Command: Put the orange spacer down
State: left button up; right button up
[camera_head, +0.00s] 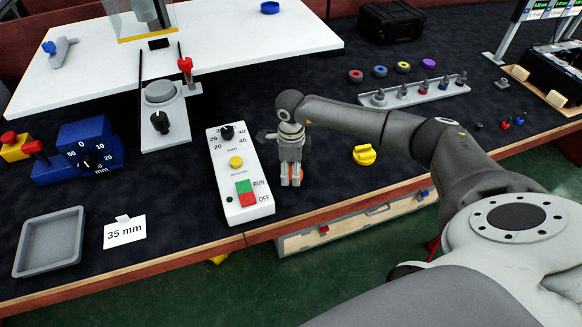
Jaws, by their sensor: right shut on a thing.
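My right gripper (291,180) points down at the dark mat, just right of the white control box. It is shut on the orange spacer (299,174), which shows only as a small orange patch behind and beside the fingers. The gripper hides most of the spacer. I cannot tell whether the spacer touches the mat. My left gripper is not in view.
The white control box (238,180) with RUN and OFF buttons stands close left of my right gripper. A yellow knob-like part (364,155) lies to the right. A grey tray (20,262) and a 35 mm card (124,232) are at the left. The mat between gripper and yellow part is clear.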

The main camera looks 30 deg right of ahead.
aim_at(291, 173)
jog(key=shift+f, duration=0.1)
jog(key=o, duration=1)
jog(key=shift+r, duration=0.3)
notch_tip(291, 173, up, 12)
jog(key=b, duration=0.1)
jog(key=shift+b, duration=0.3)
jog(key=shift+f, duration=0.15)
